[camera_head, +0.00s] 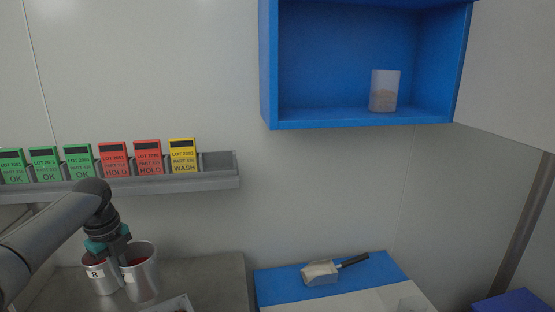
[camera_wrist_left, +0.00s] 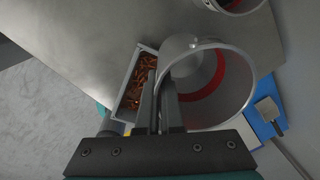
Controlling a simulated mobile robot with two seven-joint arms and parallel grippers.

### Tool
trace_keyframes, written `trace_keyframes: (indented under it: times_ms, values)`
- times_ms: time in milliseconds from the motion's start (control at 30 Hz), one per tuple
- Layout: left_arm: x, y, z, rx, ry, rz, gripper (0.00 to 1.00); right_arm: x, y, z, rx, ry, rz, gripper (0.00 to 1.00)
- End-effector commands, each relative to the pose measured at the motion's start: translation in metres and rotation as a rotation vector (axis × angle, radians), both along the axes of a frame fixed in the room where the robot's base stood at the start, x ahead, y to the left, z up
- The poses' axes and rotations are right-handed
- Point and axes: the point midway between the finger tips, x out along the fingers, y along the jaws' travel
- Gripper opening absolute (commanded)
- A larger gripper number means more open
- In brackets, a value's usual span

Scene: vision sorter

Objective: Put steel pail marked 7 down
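My left gripper (camera_head: 122,262) reaches down from the left between two steel pails. It is shut on the near wall of the larger-looking steel pail (camera_head: 145,277). In the left wrist view my left gripper's fingers (camera_wrist_left: 160,78) pinch the rim of that steel pail (camera_wrist_left: 228,105), whose inside shows a red band. Its number is not readable, and I cannot tell whether its base touches the counter. Another steel pail marked 8 (camera_head: 103,281) stands just left of it. My right gripper is not in view.
The grey counter (camera_head: 215,275) has bare room right of the pails. A tray of rusty-brown pieces (camera_wrist_left: 137,88) lies close to the held pail. A scoop (camera_head: 320,272) rests on a blue surface (camera_head: 275,283). A rack (camera_head: 218,180) of lot cards runs along the wall.

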Motion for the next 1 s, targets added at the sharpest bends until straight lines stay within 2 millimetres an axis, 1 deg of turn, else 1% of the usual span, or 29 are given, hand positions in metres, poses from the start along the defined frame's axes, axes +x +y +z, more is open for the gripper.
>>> trace_keyframes:
  times_ms: [33,233,467,767,1000]
  values:
    - [0.002,-0.008,0.004,0.001,-0.003,0.042,0.0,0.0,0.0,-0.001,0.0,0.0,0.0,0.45]
    - [0.003,-0.038,0.018,0.0,-0.004,0.239,0.0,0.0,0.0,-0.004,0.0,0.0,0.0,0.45]
    - [-0.002,-0.073,0.031,0.001,-0.002,0.463,0.0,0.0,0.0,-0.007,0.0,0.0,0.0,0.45]
    - [-0.019,-0.116,0.043,0.0,-0.002,0.751,0.0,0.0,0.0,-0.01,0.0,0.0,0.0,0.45]
    - [-0.041,-0.147,0.05,0.001,-0.001,0.983,0.0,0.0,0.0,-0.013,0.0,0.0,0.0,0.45]
